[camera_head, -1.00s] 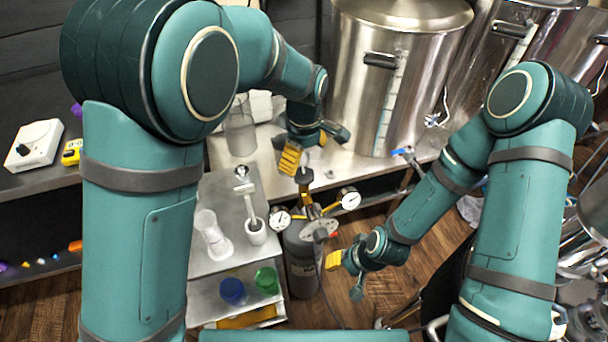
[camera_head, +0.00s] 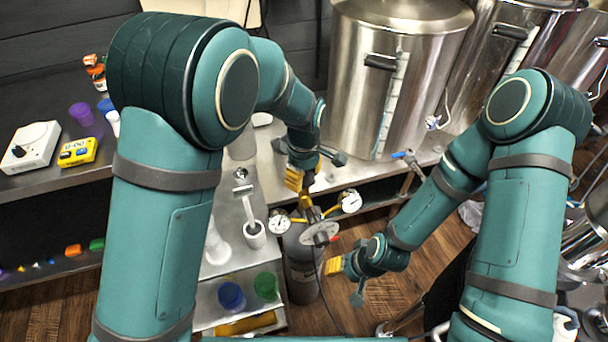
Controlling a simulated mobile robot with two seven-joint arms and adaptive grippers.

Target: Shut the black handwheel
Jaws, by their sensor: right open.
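A grey gas cylinder (camera_head: 302,277) stands on the floor between the small steel cart and the tanks. On top it has a brass valve with a regulator, a left gauge (camera_head: 279,222) and a right gauge (camera_head: 350,201). A small dark part at the valve top, apparently the black handwheel (camera_head: 307,180), is largely hidden by my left gripper. My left gripper (camera_head: 317,168) is right above the valve top, its yellow-padded fingers apart. I cannot tell whether it touches the handwheel. My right gripper (camera_head: 346,279) is open and empty, low and right of the cylinder.
Steel tanks (camera_head: 400,80) stand on the bench behind. A blue-handled tap (camera_head: 403,156) juts out at the right.

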